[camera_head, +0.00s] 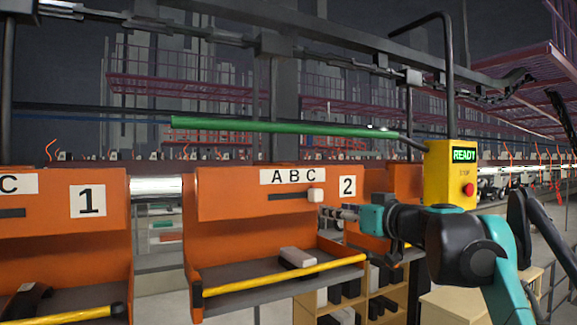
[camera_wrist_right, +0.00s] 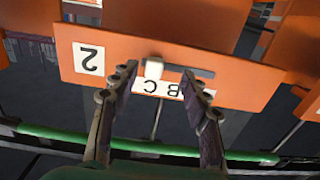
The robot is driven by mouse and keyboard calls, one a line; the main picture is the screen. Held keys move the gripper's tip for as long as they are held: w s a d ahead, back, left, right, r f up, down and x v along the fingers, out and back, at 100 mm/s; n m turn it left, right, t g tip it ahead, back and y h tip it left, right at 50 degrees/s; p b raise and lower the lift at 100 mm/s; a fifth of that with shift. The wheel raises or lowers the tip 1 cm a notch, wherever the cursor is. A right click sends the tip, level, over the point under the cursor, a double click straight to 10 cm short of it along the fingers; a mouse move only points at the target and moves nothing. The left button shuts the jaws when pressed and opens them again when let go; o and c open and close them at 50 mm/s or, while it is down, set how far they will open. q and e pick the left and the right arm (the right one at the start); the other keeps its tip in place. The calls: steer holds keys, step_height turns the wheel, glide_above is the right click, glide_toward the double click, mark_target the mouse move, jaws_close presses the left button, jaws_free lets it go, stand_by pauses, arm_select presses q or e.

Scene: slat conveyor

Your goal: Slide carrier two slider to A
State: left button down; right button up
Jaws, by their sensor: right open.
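Carrier two (camera_head: 225,205) is an orange hanging carrier with a "2" plate and an "A B C" label (camera_head: 293,176). Its white slider knob (camera_head: 315,195) stands at the right end of the dark slot (camera_head: 288,197), under C. My right gripper (camera_head: 322,213) is just below and right of the knob in the head view. In the right wrist view, where the carrier looks upside down, the gripper (camera_wrist_right: 158,73) is open and the knob (camera_wrist_right: 154,68) appears between its two fingertips. I cannot tell whether either finger touches it. My left gripper is out of view.
Carrier one (camera_head: 60,225) hangs at the left, with a dark item on its tray. Carrier two's tray holds a pale block (camera_head: 297,257) behind a yellow bar (camera_head: 285,275). A yellow control box (camera_head: 450,170) reading READY stands at the right. A green rail (camera_head: 280,126) runs above.

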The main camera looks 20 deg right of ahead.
mark_target(319, 195)
steer(key=w, duration=0.2)
steer(key=w+r+p, duration=0.1)
steer(key=w, duration=0.2)
steer(key=w+r+p, duration=0.1)
steer(key=w, duration=0.2)
steer(key=shift+w+a+r, duration=0.15)
steer(key=shift+r, duration=0.1)
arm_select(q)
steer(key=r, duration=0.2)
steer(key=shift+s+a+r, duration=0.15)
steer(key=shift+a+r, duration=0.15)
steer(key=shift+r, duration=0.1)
arm_select(e)
jaws_close()
